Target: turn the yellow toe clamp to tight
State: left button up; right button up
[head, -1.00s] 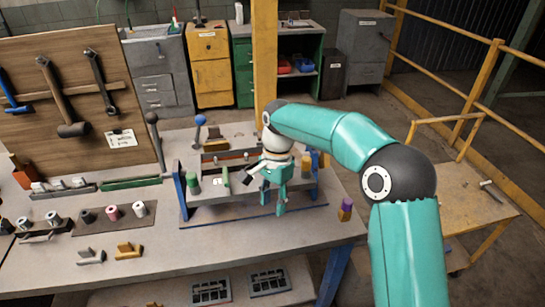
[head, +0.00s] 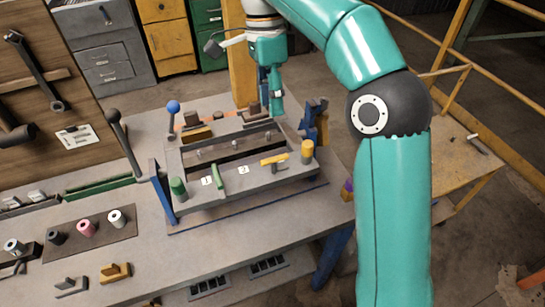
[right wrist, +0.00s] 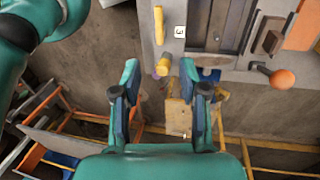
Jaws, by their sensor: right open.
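The yellow toe clamp (head: 274,160) is a short yellow bar on the front rail of the grey fixture (head: 240,182), beside a white label marked 3. A yellow cylinder (head: 307,150) stands right of it at the fixture's corner. In the right wrist view the yellow bar (right wrist: 158,25) lies beyond the fingers, with the yellow cylinder (right wrist: 163,66) nearer, between the fingertips in the picture. My left gripper is out of view.
A green bar (head: 215,177) and green cylinder (head: 178,188) sit on the fixture's left side. Levers with a blue ball (head: 173,107) and a black ball (head: 113,116) rise at the left. Coloured spools (head: 87,228) stand on the bench front left.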

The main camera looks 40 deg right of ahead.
aim_at(276, 158)
jog(key=f+b, duration=0.1)
jog(key=f, duration=0.3)
jog(key=s+f+b, duration=0.1)
jog(key=f, duration=0.4)
jog(key=s+f, duration=0.1)
jog(key=f, duration=0.3)
jog(key=shift+s+a+f+b, duration=0.2)
jog(key=shift+a+f+b, duration=0.1)
jog(key=shift+f+b, duration=0.1)
jog(key=shift+s+f, duration=0.15)
jog(key=shift+f, duration=0.35)
